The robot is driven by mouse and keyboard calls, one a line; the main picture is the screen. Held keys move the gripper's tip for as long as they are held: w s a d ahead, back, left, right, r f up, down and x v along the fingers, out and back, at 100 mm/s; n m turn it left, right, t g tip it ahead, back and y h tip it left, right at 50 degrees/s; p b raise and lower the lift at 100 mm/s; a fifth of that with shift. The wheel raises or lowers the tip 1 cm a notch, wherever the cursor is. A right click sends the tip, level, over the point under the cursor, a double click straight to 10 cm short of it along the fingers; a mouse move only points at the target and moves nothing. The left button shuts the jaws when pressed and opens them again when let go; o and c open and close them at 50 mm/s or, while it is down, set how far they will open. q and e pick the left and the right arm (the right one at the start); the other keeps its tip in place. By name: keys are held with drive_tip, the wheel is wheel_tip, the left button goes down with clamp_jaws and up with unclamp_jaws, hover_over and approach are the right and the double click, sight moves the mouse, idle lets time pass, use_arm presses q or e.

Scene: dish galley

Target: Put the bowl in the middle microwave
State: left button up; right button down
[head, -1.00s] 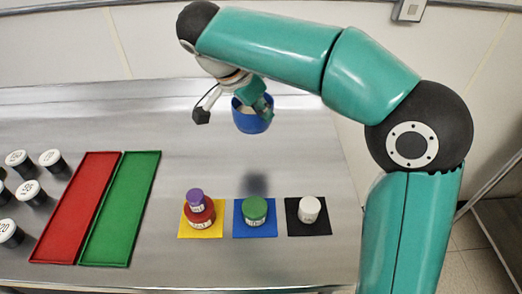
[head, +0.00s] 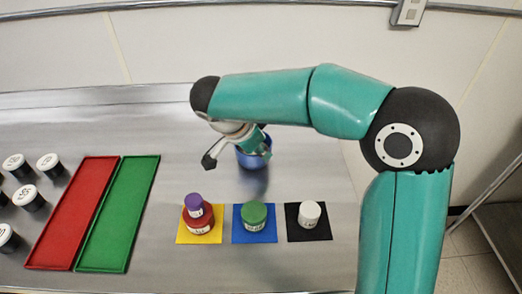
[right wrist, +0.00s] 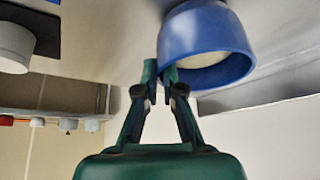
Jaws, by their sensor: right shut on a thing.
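A blue bowl (head: 253,159) with a pale inside is at the middle of the metal counter, behind the blue mat. My right gripper (head: 264,148) is shut on its rim, and my arm partly hides it. In the right wrist view the fingertips (right wrist: 163,76) pinch the edge of the bowl (right wrist: 205,38), whose opening faces the camera at a tilt. A dark shadow lies just below the bowl; I cannot tell whether it touches the counter. No microwave shows in either view. My left gripper is not in view.
In front of the bowl are yellow (head: 184,238), blue (head: 241,237) and black (head: 296,233) mats bearing containers. Red (head: 70,215) and green (head: 118,215) trays lie to the left, with several dark lidded jars (head: 27,197) beyond. The counter behind the trays is clear.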

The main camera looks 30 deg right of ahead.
drive_tip(key=c, duration=1.8)
unclamp_jaws()
drive_tip(key=shift+f, duration=0.1)
drive_tip(key=o, duration=0.5)
